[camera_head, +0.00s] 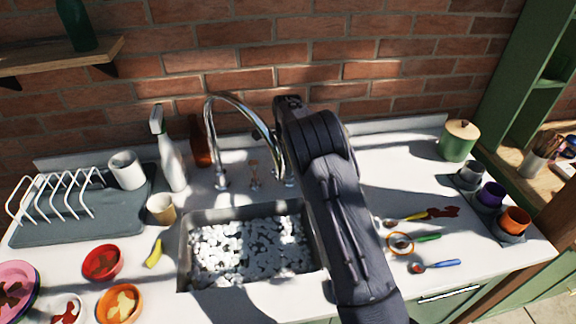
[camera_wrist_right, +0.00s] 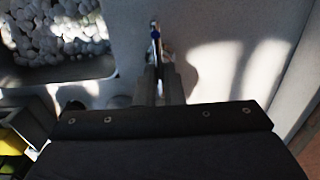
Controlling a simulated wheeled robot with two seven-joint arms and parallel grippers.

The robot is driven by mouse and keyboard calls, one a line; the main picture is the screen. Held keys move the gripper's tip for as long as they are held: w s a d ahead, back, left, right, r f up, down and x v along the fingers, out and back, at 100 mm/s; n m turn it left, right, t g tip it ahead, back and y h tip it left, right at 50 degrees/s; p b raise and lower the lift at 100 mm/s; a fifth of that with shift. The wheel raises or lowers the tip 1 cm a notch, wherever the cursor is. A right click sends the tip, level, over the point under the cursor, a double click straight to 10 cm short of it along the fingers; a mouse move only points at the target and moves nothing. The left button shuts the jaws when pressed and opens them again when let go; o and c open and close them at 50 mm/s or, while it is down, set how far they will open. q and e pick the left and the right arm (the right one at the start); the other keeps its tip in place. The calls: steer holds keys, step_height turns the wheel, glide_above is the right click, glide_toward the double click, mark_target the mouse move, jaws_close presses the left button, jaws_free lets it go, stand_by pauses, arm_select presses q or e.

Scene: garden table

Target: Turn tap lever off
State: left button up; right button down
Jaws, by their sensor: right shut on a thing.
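The chrome tap (camera_head: 238,104) arches over the back edge of the sink. My right arm reaches over the counter from the lower right and hides most of the area right of the tap. In the right wrist view my right gripper (camera_wrist_right: 160,72) is shut on a slim metal tap lever (camera_wrist_right: 156,48) with a blue mark, beside the sink. The lever's lower part is hidden between the fingers. My left gripper is in neither view.
The sink (camera_head: 186,262) holds white pebble-like pieces. A white spray bottle (camera_head: 170,150) and a brown bottle (camera_head: 200,142) stand left of the tap. A dish rack (camera_head: 60,195) is at left; utensils and cups lie at right. The brick wall (camera_head: 220,85) is close behind.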

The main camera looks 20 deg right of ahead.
steer(key=c, duration=1.5)
jaws_free()
steer(key=shift+c, duration=0.2)
steer(key=shift+r, duration=0.1)
step_height(320, 180, up, 8)
steer(key=shift+f+b, duration=0.25)
steer(key=shift+b, duration=0.4)
steer(key=shift+r, duration=0.1)
